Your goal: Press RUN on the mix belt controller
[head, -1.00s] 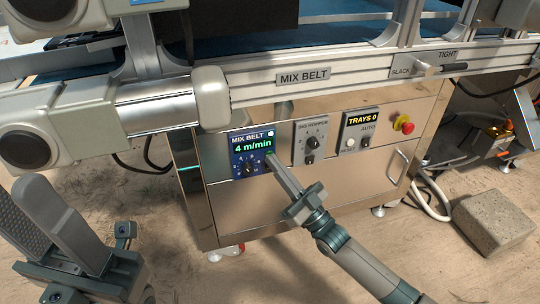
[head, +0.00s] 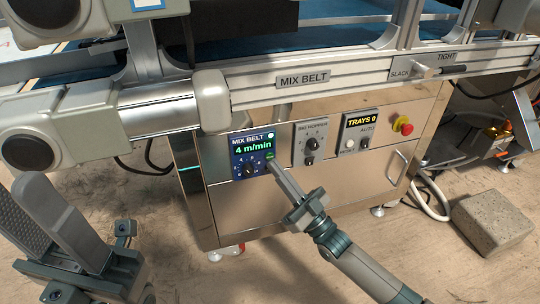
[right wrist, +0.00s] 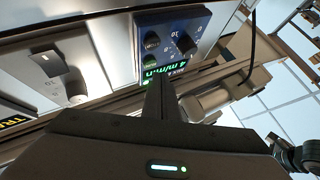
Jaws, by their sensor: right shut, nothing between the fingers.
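The mix belt controller (head: 239,163) is a blue panel on the metal cabinet, with a display reading 4 m/min, a black dial and a lit green lamp (head: 270,138). In the right wrist view the controller (right wrist: 198,22) appears upside down, with a dark button and a green button (right wrist: 149,60) beside the dial. My right gripper (head: 270,163) is shut and empty, its tips just below the panel's green button (head: 269,155). The fingers also show in the right wrist view (right wrist: 159,84); I cannot tell if they touch the panel. My left gripper (head: 48,190) is open and empty at the lower left.
To the right on the cabinet are the big hopper panel (head: 311,143), the trays counter (head: 357,131) and a red emergency knob (head: 403,125). The belt frame and its roller (head: 155,108) overhang the cabinet. A concrete block (head: 494,224) lies on the floor at right.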

